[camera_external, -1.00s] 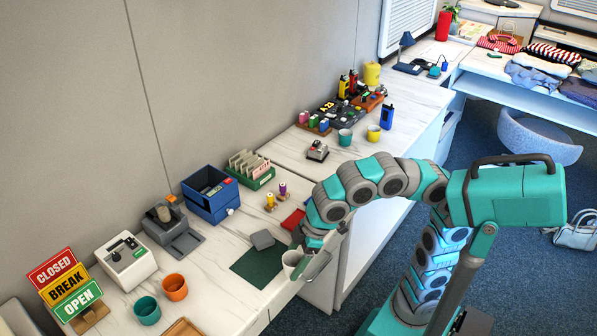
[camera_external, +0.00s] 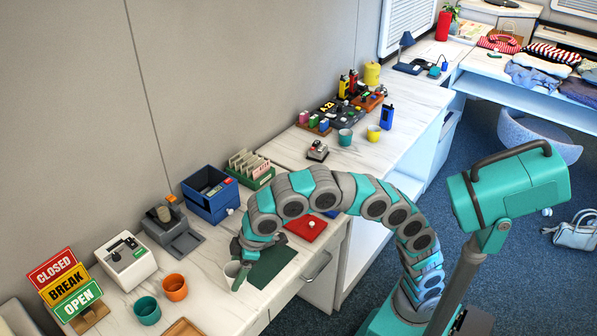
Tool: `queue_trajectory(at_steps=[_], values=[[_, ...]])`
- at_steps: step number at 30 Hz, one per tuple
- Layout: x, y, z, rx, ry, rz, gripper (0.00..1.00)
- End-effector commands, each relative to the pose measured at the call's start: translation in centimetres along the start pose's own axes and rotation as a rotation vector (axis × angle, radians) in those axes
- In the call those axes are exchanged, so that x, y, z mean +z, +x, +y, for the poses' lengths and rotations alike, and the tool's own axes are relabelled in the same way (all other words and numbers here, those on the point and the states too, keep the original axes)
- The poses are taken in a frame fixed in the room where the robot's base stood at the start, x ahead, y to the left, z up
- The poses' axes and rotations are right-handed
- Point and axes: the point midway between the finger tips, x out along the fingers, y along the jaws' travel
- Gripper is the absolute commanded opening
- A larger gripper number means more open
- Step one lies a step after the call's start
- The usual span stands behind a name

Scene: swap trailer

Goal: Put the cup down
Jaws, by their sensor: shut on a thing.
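The cup is pale grey-white (camera_external: 233,270) and stands roughly upright at the left edge of the dark green mat (camera_external: 273,266). My gripper (camera_external: 240,273) is shut on the cup from the right side, with a finger along its near right side. The cup is at or just above the white counter (camera_external: 205,284); I cannot tell if its base touches. My gripper hides part of the cup and the mat's far left part.
A teal cup (camera_external: 147,311) and an orange cup (camera_external: 175,288) stand to the left. A grey device (camera_external: 173,233) and a blue box (camera_external: 210,193) stand behind. A red pad (camera_external: 306,227) lies right of the mat. Bare counter lies between the orange cup and my gripper.

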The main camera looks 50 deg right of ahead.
Motion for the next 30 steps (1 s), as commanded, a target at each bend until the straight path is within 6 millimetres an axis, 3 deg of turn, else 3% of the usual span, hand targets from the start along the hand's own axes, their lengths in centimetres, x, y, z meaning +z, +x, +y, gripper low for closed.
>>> queue_trajectory(at_steps=[5, 15, 26, 27, 30], values=[[0.1, 0.4, 0.0, 0.0, 0.0, -0.002, 0.13], [1.4, 3.2, 0.0, -0.001, 0.0, -0.001, 0.13], [1.5, 3.5, 0.1, 0.0, 0.001, 0.0, 0.13], [1.5, 3.6, 0.0, 0.0, 0.001, 0.0, 0.73], [1.5, 3.5, 0.0, 0.0, 0.0, 0.0, 0.84]])
